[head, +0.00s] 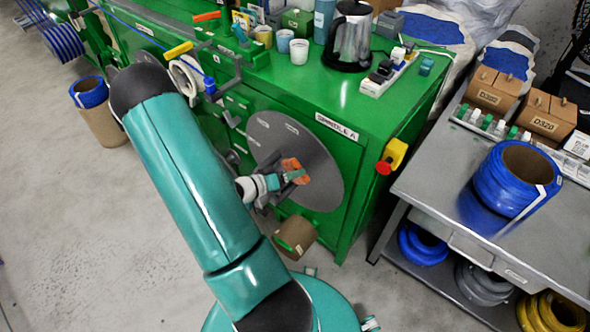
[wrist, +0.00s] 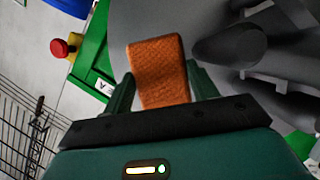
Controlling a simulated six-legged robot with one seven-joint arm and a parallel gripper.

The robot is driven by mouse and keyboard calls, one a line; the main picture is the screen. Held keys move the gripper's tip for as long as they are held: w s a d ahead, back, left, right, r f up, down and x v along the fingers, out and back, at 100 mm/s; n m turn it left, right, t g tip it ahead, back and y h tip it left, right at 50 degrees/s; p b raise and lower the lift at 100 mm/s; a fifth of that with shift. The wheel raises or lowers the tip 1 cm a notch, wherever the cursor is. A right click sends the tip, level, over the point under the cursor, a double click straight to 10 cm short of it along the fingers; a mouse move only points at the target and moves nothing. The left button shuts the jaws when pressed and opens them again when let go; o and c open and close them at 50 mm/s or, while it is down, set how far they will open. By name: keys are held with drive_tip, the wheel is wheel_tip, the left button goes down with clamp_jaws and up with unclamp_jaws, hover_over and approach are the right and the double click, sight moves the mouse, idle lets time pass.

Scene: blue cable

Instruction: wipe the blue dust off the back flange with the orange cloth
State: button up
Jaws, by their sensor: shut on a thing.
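My gripper (head: 284,180) is shut on the orange cloth (head: 292,165), in front of a large grey flange disc (head: 325,165) on the side of the green machine. In the wrist view the cloth (wrist: 160,72) stands up as a folded pad between my two fingers (wrist: 160,85). The grey disc surface (wrist: 128,22) fills the area behind it. I cannot tell whether the cloth touches the disc. No blue dust can be made out on the visible part of the disc. Part of the disc is hidden by my gripper and arm.
A dark grey spindle part (wrist: 235,45) lies close right of the cloth in the wrist view. A red stop button (head: 384,167) juts from the machine's corner. A cardboard spool (head: 295,237) is below the disc. A grey bench (head: 420,180) with a blue cable coil (head: 515,180) stands right.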

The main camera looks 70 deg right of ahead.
drive_tip(key=shift+a, duration=0.1)
drive_tip(key=shift+w+a, duration=0.35)
drive_tip(key=shift+a, duration=0.35)
drive_tip(key=shift+w+a, duration=0.3)
drive_tip(key=shift+a, duration=0.35)
